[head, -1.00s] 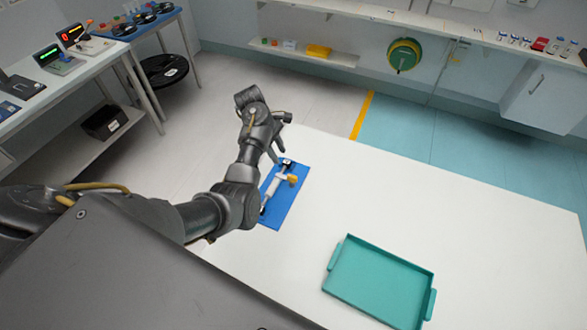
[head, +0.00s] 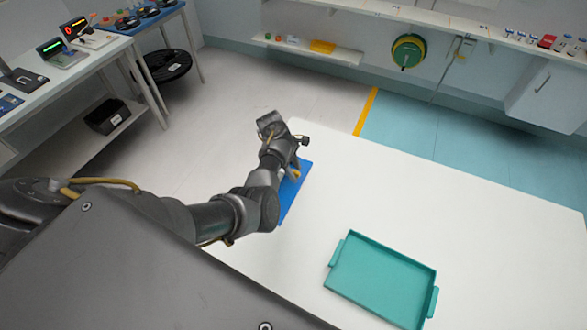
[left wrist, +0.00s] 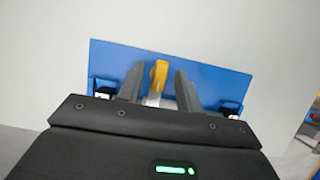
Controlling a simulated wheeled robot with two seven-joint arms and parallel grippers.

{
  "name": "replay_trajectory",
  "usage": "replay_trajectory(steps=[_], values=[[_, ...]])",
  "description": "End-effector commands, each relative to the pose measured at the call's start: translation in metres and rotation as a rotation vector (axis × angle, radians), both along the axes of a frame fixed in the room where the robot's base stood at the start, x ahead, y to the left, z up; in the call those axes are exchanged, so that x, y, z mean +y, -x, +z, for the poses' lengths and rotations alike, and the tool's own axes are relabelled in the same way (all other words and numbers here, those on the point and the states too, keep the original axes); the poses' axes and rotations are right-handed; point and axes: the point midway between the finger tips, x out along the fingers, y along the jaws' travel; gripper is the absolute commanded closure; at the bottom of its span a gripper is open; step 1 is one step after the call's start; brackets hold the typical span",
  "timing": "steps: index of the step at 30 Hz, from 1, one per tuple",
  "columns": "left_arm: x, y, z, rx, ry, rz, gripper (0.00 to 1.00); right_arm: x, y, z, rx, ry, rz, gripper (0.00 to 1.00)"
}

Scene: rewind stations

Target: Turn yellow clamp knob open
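The yellow clamp knob (left wrist: 159,74) stands up from a fixture on a blue mat (left wrist: 215,75) in the left wrist view. My left gripper (left wrist: 158,82) has its two dark fingers apart, one on each side of the knob, with small gaps showing. It is open. In the head view the left gripper (head: 292,168) is over the blue mat (head: 291,199) and hides most of the fixture. A bit of the yellow knob (head: 296,174) shows beside it. The fixture's dark ends (left wrist: 231,107) show at both sides in the left wrist view. My right gripper is not in view.
The mat lies at the left edge of a white table (head: 430,205). A teal tray (head: 434,303) stands on its front part, and the tabletop between is clear. Side benches (head: 95,55) with devices stand at the far left.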

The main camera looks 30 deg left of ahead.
Motion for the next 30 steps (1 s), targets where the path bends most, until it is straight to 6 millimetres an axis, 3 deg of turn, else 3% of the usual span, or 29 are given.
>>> replay_trajectory(steps=[6, 15, 30], values=[[0.0001, 0.0, -0.0001, 0.0, 0.0, 0.0, 0.65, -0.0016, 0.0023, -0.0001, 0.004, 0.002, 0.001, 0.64], [0.0003, 0.0001, 0.0, 0.0, 0.0, 0.0, 1.0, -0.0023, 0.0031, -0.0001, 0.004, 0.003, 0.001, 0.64], [0.0009, -0.0006, 0.0014, 0.001, -0.001, -0.12, 1.0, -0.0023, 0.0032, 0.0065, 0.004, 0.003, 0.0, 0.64]])
